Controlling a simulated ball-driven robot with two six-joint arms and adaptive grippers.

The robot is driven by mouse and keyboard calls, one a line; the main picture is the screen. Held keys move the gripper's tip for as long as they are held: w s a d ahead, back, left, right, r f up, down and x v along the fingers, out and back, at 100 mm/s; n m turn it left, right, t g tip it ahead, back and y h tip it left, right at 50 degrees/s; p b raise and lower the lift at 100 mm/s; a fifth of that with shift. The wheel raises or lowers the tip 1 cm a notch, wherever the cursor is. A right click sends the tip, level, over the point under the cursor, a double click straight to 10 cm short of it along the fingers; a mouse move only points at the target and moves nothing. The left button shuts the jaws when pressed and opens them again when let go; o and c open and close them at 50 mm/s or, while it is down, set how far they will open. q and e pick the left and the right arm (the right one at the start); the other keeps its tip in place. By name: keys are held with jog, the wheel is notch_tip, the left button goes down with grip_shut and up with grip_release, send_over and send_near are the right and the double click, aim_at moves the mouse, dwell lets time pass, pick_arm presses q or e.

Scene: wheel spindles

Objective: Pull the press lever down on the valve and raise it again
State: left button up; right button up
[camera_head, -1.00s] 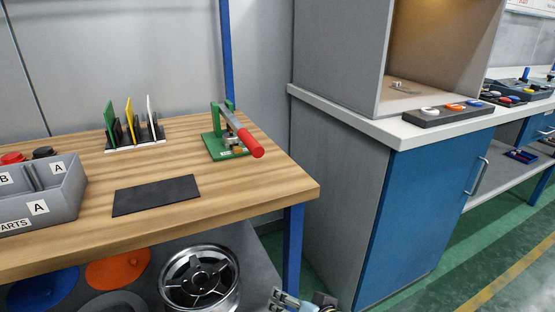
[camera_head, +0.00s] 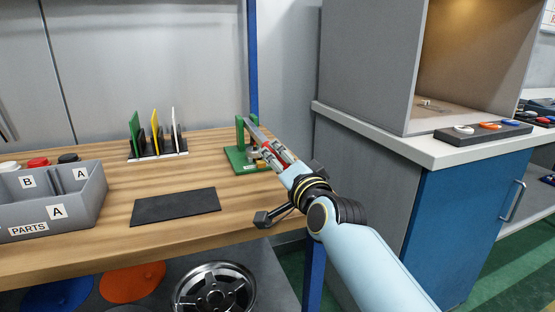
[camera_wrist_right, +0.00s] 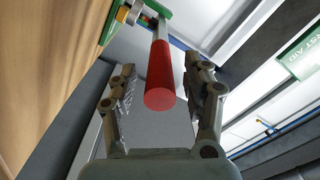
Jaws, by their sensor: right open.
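The green press (camera_head: 240,160) stands at the right end of the wooden bench, with a small brass-coloured part on its base. Its grey lever slopes down toward the front right and ends in a red handle (camera_wrist_right: 160,78). My right gripper (camera_head: 274,153) is at that handle and partly covers it in the head view. In the right wrist view, my right gripper (camera_wrist_right: 158,68) is open, with one finger on each side of the red handle and visible gaps between. My left gripper is not in view.
A black mat (camera_head: 176,206) and a grey parts bin (camera_head: 50,212) lie left of my right arm. A rack (camera_head: 158,154) with green, yellow and white plates stands behind. A blue post (camera_head: 252,60) rises behind the press. A cabinet (camera_head: 430,160) stands close on the right.

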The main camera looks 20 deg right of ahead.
jog(key=shift+w, duration=0.75)
grip_shut()
